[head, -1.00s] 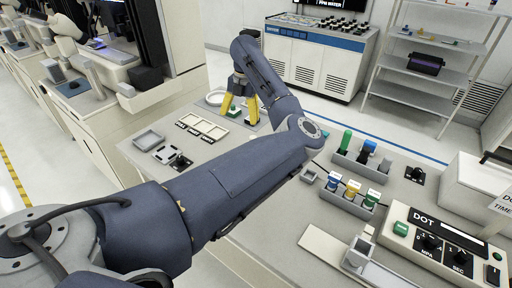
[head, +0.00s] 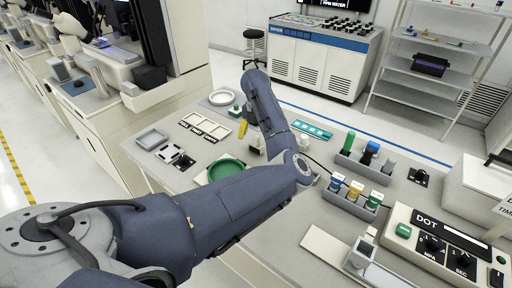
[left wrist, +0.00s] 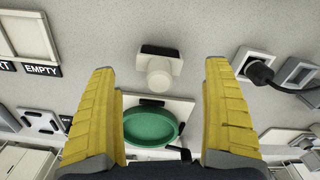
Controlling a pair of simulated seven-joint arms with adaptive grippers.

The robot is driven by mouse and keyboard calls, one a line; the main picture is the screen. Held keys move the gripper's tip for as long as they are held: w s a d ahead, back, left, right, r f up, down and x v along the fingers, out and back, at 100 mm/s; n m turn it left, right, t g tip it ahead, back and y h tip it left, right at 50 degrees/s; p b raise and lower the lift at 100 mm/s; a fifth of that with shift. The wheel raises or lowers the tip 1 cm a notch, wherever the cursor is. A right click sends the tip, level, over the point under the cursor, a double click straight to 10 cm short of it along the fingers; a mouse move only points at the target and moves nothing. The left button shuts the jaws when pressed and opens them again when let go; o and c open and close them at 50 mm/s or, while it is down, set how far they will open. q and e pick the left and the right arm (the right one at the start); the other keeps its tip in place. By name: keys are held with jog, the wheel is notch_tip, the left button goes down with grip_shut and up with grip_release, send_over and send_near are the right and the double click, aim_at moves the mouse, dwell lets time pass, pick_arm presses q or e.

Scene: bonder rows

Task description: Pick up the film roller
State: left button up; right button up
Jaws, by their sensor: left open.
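A small white cylinder with a black block behind it (left wrist: 160,68) stands on the grey bench. It looks like the film roller, though I cannot be sure. In the left wrist view it lies between my open fingers, beyond their tips, with clear gaps on both sides. In the head view a white piece (head: 257,143), probably the same thing, shows partly behind my arm. My left gripper (head: 243,129) is open and empty above the bench; one yellow finger shows there, the other is hidden. Both fingers show in the left wrist view (left wrist: 161,75). My right gripper is not in view.
A green round dish (head: 226,169) on a pale base sits close to the white piece. Labelled trays (head: 205,127), a white ring dish (head: 221,98), a teal strip (head: 312,130) and a rack of coloured bottles (head: 352,197) stand around. Bare bench shows between them.

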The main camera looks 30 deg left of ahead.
aim_at(256, 147)
pick_arm(q)
jog(key=shift+f, duration=2.9)
jog(key=shift+c, duration=0.2)
jog(key=c, duration=1.4)
jog(key=shift+r, duration=0.2)
jog(key=shift+c, duration=0.2)
notch_tip(256, 147, up, 28)
jog(key=shift+f, duration=0.15)
